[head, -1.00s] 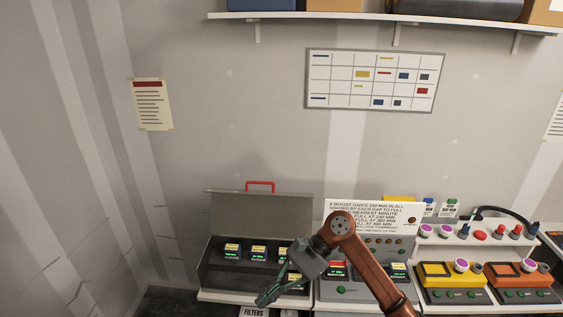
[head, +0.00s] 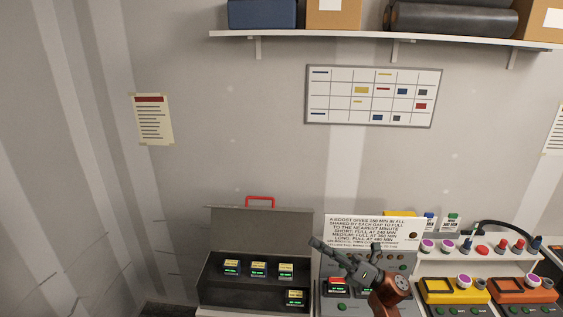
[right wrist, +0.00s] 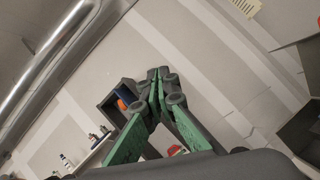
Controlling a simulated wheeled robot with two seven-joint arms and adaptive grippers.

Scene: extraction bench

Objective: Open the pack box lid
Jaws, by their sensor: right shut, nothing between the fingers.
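The pack box (head: 207,293) is a dark grey case at the lower middle of the head view. Its lid (head: 262,228) stands raised at the back, with a red handle (head: 260,201) on its top edge. Several small packs with yellow labels and green displays, such as this pack (head: 258,268), sit inside. My right gripper (head: 318,243) is shut and empty, to the right of the raised lid and in front of the white notice board. In the right wrist view its green fingers (right wrist: 152,90) meet at the tips. My left gripper is not in view.
A white sign (head: 374,232) with printed text stands behind my right gripper. A yellow unit (head: 454,291) and an orange unit (head: 523,290) with round knobs are at the right. A wall shelf (head: 380,37) holds boxes and dark rolls above.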

